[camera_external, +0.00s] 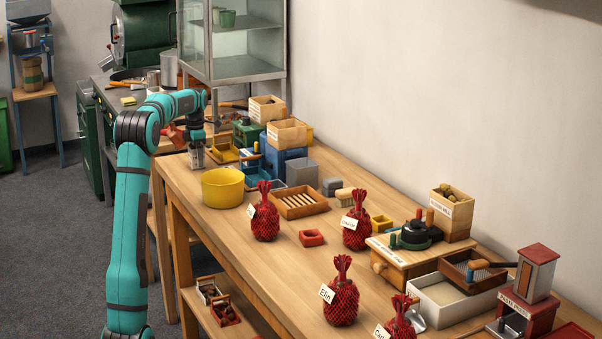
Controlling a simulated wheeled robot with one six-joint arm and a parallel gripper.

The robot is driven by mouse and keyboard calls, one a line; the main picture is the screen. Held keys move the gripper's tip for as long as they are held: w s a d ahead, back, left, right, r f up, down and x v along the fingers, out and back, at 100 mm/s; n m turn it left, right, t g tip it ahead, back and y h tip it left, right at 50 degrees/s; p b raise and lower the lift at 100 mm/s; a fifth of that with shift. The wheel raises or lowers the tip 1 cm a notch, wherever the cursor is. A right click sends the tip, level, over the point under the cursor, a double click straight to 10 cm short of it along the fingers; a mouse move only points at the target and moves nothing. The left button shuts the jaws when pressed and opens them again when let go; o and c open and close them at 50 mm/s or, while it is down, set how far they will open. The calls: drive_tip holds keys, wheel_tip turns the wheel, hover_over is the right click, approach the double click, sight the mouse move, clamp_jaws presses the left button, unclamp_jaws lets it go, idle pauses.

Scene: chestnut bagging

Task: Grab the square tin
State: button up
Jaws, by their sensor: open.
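A plain grey, square-sided container (301,173), which looks like the square tin, stands on the wooden table in front of the blue machine. My gripper (197,164) points down at the table's far left end, behind the yellow round tub. It is open, and well to the left of the grey container, apart from it. Its fingertips are small in this view, and I cannot make out anything between them.
The yellow tub (222,188), blue machine (284,160) and slatted wooden tray (299,203) stand around the grey container. Red net bags (265,218) stand along the table (268,262). A glass cabinet (236,45) rises behind my arm. The table's middle front is fairly clear.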

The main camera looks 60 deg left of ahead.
drive_tip(key=shift+c, duration=0.4)
drive_tip(key=c, duration=1)
drive_tip(key=shift+c, duration=0.2)
drive_tip(key=shift+r, duration=0.1)
